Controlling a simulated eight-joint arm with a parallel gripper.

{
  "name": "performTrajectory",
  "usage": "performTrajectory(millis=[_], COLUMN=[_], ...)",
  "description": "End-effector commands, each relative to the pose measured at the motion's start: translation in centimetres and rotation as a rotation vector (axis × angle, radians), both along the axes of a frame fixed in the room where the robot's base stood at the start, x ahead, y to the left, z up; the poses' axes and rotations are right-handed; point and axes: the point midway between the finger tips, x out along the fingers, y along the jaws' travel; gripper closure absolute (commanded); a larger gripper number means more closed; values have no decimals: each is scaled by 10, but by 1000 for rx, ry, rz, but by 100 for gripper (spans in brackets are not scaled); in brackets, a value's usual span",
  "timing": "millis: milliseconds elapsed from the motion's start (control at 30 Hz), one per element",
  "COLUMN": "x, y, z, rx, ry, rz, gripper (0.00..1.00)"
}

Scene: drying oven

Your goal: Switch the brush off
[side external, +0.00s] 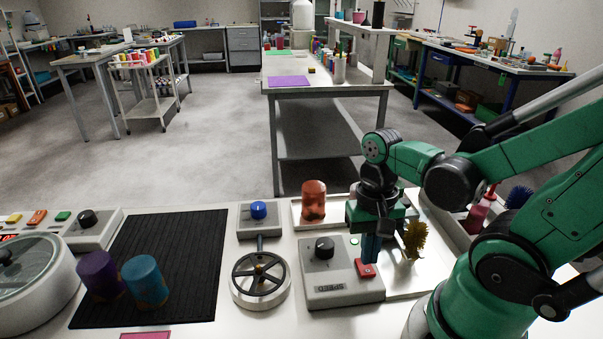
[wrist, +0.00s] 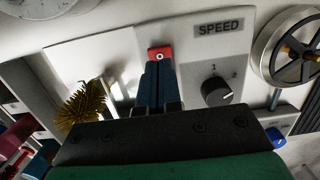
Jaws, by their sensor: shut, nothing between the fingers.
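The brush (side external: 415,238) is a round yellow-brown bristle head at the right of the grey control box (side external: 340,293). It also shows at the left in the wrist view (wrist: 82,106). The box carries a red rocker switch (side external: 366,269), marked with a small circle in the wrist view (wrist: 160,54), a black speed knob (side external: 324,247) and a SPEED label. My gripper (side external: 370,260) is shut and empty, pointing down. Its blue fingertips (wrist: 158,68) are right at the red switch and overlap its near edge in view. I cannot tell whether they touch it.
A handwheel (side external: 260,280) and a blue-knobbed box (side external: 259,214) stand left of the control box. An orange-brown cup (side external: 313,200) stands in a pale tray behind it. Purple (side external: 100,276) and blue (side external: 146,281) cups stand on a black mat (side external: 180,245), which has free room.

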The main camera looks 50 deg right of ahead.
Motion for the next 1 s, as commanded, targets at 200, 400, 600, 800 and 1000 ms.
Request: performTrajectory(millis=[200, 400, 600, 800, 1000], x=[-1, -2, -2, -3, -2], y=[1, 1, 1, 3, 2], z=[-12, -15, -15, -18, -19], rx=[0, -1, -1, -24, -26], ry=[0, -1, -1, -24, -28], rz=[0, 0, 0, 4, 0], gripper=[100, 100, 100, 100, 100])
